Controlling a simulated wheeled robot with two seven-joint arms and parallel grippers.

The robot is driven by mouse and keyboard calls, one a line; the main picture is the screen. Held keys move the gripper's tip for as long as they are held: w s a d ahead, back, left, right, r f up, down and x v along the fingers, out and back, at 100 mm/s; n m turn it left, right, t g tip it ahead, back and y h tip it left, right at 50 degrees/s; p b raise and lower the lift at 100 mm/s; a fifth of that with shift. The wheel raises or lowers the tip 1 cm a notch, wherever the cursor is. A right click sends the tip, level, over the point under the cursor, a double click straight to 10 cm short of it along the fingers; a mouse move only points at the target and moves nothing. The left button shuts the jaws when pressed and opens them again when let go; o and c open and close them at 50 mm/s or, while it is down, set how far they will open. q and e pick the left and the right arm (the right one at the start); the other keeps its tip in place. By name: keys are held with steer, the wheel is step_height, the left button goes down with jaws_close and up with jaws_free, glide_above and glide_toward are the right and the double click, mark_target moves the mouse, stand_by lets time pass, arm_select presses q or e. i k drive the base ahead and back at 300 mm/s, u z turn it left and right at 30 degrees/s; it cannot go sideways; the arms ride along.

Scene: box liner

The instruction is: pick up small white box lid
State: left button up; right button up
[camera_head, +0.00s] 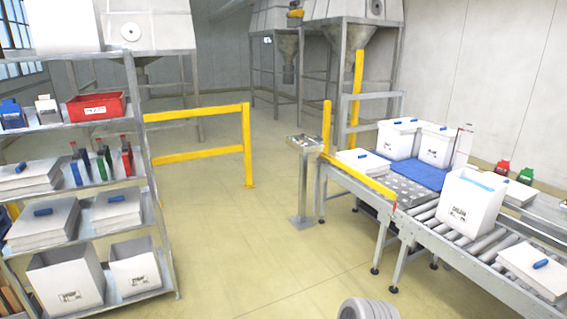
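White lids with blue handles lie in several places. On the left shelf rack, one stack (28,181) lies on the middle shelf. On the shelf below, a larger stack (40,228) lies on the left and a smaller stack (115,214) on the right. More lids (358,165) lie at the conveyor's far left end, and another lid (530,272) lies on the rollers at the front right. I cannot tell which lid is meant. Neither of my grippers is in view.
An open white box (467,208) stands on the conveyor rollers (478,247); two white boxes (397,140) (436,148) stand behind it by a blue mat (413,173). Open boxes (65,280) (134,266) fill the rack's low shelf. Yellow rails (195,155) stand behind clear floor.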

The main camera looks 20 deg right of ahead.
mark_target(547, 275)
steer(key=z, duration=1)
steer(key=i, duration=1.05)
steer(key=z, duration=1.5)
steer(key=i, duration=0.6)
steer(key=u, duration=0.45)
steer(key=i, duration=2.1)
steer(key=z, duration=0.25)
